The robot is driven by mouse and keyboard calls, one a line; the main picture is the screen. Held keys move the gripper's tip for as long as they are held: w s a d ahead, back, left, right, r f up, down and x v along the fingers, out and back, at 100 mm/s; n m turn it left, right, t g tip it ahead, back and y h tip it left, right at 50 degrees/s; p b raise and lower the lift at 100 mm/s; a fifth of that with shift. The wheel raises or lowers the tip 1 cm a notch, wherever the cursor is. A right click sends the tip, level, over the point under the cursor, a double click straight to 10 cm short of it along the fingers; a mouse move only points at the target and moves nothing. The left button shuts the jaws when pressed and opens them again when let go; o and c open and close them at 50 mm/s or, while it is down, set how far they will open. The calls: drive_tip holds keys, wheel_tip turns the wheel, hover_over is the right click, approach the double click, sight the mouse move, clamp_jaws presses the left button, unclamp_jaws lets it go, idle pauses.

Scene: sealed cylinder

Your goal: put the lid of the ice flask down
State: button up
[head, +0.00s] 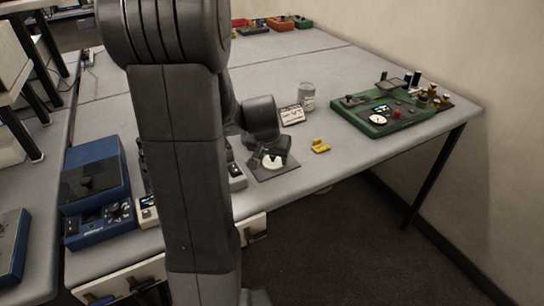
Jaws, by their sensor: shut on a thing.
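My gripper (270,157) points down over a dark square mat (265,174) near the table's front edge. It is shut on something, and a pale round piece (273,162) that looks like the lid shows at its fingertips. I cannot tell whether this piece touches the mat. A grey-silver cylinder (307,98) stands upright farther back, behind a small white card (291,115); I cannot tell whether it is the ice flask. My arm hides part of the table to the left of the gripper.
A small yellow piece (320,146) lies right of the mat. A green instrument board (385,112) stands at the right, with small brass-coloured parts (434,97) beside it. Blue instrument boxes (95,190) are at the left. The table behind the cylinder is mostly clear.

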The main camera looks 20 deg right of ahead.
drive_tip(key=shift+f, duration=0.2)
drive_tip(key=o, duration=1)
drive_tip(key=shift+r, duration=0.1)
drive_tip(key=shift+r, duration=0.45)
drive_tip(key=v, duration=1.1)
drive_tip(key=shift+a+r, duration=0.1)
drive_tip(key=shift+r, duration=0.1)
